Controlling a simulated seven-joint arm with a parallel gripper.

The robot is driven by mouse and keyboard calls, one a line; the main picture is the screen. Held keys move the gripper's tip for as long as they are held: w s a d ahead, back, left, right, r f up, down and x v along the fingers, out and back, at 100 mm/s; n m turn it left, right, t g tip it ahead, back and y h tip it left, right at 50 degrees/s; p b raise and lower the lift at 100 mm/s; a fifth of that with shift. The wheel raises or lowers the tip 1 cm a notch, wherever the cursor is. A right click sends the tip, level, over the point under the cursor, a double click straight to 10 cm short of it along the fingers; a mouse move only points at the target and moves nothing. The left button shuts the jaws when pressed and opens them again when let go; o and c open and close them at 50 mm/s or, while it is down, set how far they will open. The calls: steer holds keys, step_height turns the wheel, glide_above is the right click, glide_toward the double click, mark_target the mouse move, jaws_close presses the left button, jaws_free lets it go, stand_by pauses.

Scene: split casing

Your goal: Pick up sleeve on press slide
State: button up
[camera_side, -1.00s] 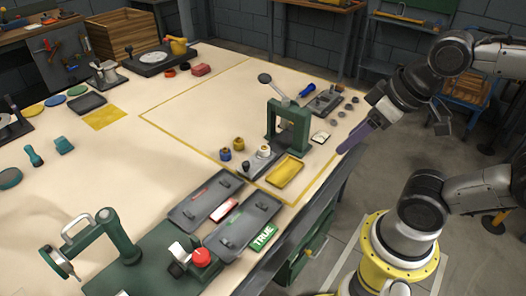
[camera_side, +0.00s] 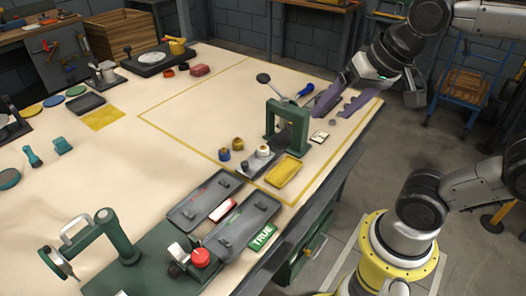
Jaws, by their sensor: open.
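The green press (camera_side: 271,128) stands near the table's right edge, its lever raised to the upper left. Its grey slide (camera_side: 249,167) sticks out at the front. A small pale ringed piece (camera_side: 263,151), which looks like the sleeve, sits upright on the slide; its details are too small to tell. My gripper (camera_side: 331,112) has two purple fingers, spread apart with nothing between them. It is over the table's far right part, to the right of and behind the press, apart from the sleeve.
A brass piece (camera_side: 238,143) and a blue-based piece (camera_side: 224,155) stand left of the slide. A yellow tray (camera_side: 284,171) lies right of it. A blue-handled tool (camera_side: 305,90) lies behind the press. Two grey trays (camera_side: 240,224) are nearer. The table's middle is clear.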

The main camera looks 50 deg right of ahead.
steer(key=w+d+r+m+g, duration=0.1)
steer(key=w+d+m, duration=0.1)
steer(key=w+m, duration=0.6)
steer(key=m+g, duration=0.3)
steer(key=g, duration=0.2)
glide_above(263, 147)
steer(key=f, duration=2.3)
steer(key=shift+s+a+f, duration=0.15)
steer(key=shift+s+a, duration=0.05)
steer(key=shift+s, duration=0.05)
steer(key=shift+w+d+f, duration=0.15)
steer(key=shift+f, duration=1.3)
steer(key=shift+w+d+f, duration=0.1)
steer(key=shift+w+f, duration=0.05)
steer(key=shift+f, duration=1.25)
steer(key=shift+r, duration=0.1)
jaws_close()
